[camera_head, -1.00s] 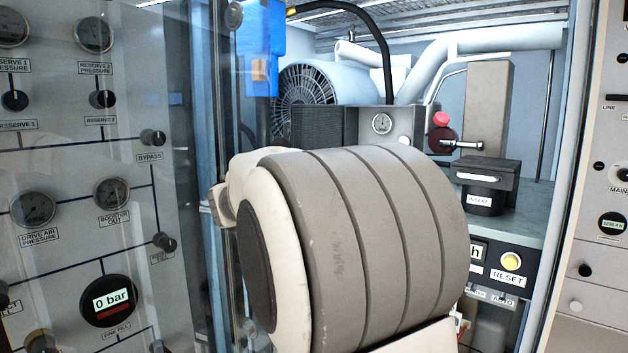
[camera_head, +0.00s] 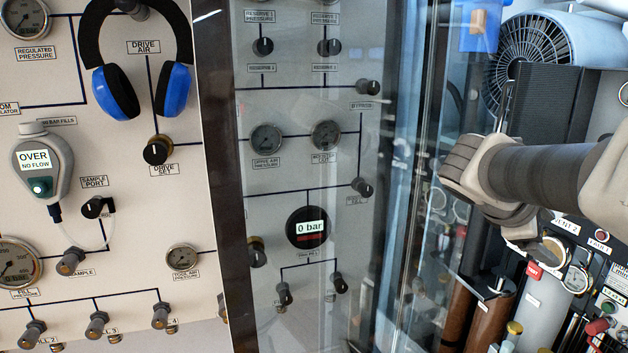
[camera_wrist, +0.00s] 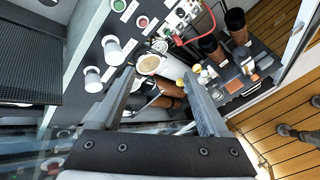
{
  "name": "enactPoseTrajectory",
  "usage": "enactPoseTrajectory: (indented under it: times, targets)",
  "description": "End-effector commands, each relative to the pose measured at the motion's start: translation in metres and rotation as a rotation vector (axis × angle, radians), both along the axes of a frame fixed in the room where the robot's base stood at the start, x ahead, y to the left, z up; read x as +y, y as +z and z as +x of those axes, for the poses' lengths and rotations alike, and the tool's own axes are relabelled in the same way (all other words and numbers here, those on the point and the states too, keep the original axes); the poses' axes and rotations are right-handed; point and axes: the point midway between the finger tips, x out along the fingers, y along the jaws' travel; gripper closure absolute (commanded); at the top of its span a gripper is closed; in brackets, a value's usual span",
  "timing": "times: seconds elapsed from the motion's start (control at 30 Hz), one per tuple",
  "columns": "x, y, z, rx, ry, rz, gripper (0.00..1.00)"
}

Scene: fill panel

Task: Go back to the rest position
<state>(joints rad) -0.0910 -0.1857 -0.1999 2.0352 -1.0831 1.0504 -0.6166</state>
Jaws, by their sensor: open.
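In the wrist view my gripper (camera_wrist: 160,76) has its two dark fingers spread well apart, with nothing between them. Beyond the fingers are a round pale gauge, brown cylinders and a dark control panel (camera_wrist: 128,28). In the head view my arm enters from the right edge, and its wrist hangs in front of the open machine bay. The fingers cannot be made out clearly there. The bay's small gauges (camera_head: 575,279) lie just below the wrist, and whether anything touches is not clear.
A glass door (camera_head: 400,120) stands left of my wrist, before a panel with a "0 bar" display (camera_head: 306,227). Blue earmuffs (camera_head: 145,88) and a grey handheld meter (camera_head: 42,165) hang further left. A finned motor (camera_head: 548,60) is behind my arm.

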Motion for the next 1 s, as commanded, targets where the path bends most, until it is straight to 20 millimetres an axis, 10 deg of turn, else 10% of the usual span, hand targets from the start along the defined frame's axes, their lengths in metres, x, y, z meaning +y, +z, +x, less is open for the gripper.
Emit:
enactPoseTrajectory:
  times: [0.6,1.0]
  targets:
    - [0.180,-0.099,-0.120,-0.491,-0.479,1.014,0.22]
    - [0.219,-0.112,-0.139,-0.553,-0.627,1.213,0.22]
